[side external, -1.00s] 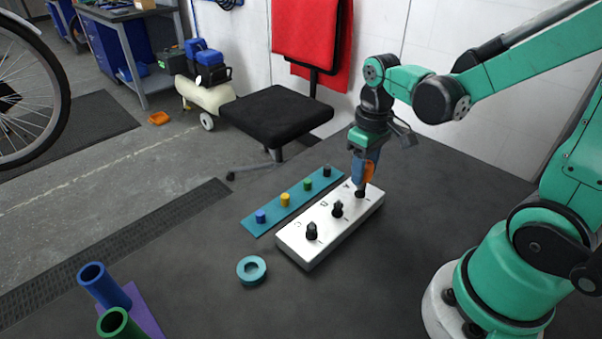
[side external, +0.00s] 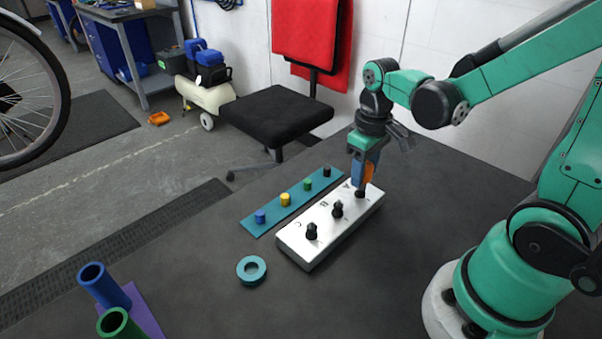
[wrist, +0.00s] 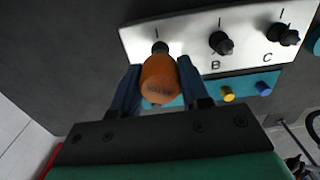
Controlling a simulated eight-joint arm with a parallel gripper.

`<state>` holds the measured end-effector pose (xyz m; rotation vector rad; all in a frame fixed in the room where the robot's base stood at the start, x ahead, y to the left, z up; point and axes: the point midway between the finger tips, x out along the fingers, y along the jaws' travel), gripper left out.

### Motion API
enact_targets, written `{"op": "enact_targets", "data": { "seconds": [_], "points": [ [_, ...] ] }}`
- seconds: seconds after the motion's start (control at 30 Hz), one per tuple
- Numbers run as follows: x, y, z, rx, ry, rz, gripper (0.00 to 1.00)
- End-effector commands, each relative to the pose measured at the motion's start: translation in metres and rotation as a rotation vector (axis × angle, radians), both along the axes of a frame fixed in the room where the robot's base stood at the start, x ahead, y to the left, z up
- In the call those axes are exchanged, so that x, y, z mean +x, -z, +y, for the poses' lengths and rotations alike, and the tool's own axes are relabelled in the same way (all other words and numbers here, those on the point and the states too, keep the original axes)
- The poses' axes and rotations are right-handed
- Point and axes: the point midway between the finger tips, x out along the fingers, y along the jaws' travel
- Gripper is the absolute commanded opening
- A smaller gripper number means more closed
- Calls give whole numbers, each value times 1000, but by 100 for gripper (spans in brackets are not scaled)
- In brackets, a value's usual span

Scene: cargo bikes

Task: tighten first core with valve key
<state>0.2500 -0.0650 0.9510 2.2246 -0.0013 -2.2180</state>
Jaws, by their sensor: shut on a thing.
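The valve key (wrist: 160,78) has an orange handle, which also shows in the side view (side external: 368,172). My gripper (wrist: 155,85) is shut on it, with a blue finger on each side. The key points down at the first core, at the A end of the white block (side external: 328,243). Its dark tip (side external: 361,193) is at that core; the handle and fingers partly cover the spot, so I cannot tell how deep it sits. The black core at B (side external: 337,209) and the black core at C (side external: 312,231) stand free on the block.
A teal strip (side external: 271,215) with blue, yellow, green and black caps lies beside the block. A teal ring (side external: 251,270) lies in front. A blue tube (side external: 103,284) and a green tube (side external: 118,324) stand at lower left. The dark tabletop around the block's right side is clear.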

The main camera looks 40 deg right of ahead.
Motion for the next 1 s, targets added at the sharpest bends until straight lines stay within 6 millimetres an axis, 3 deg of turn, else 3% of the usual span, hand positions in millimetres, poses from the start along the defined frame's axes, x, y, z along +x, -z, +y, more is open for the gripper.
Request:
{"op": "enact_targets", "data": {
  "seconds": [0.23,0.7,0.83,1.0],
  "points": [
    [-1,1,0,0,62,2,0],
    [-1,1,0,-1,912,1,0],
    [-1,1,0,-1,1032,2,0],
    [-1,1,0,-2,1052,2,0]
  ]
}}
